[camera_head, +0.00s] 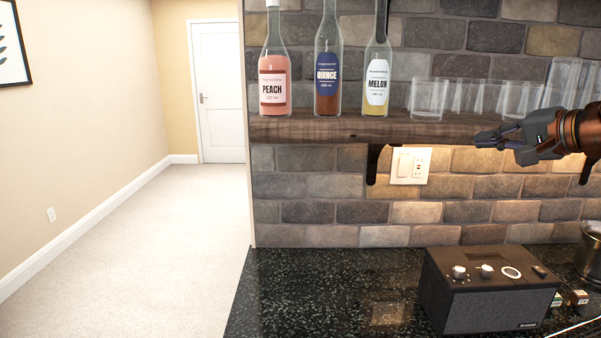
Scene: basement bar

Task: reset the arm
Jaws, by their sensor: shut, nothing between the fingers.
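My gripper (482,139) reaches in from the right edge, level with the wooden shelf and in front of it. Its grey fingers point left and are closed together with nothing between them. Part of my arm (585,130) shows behind it, copper-brown and dark. The rest of the arm is out of the picture.
The shelf (320,130) holds PEACH (273,80), QUINCE (327,75) and MELON (377,80) bottles and several clear glasses (428,98). Below, a dark speaker (490,290) and a metal cup (590,250) stand on the black counter (320,290). Open carpet (150,230) lies left.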

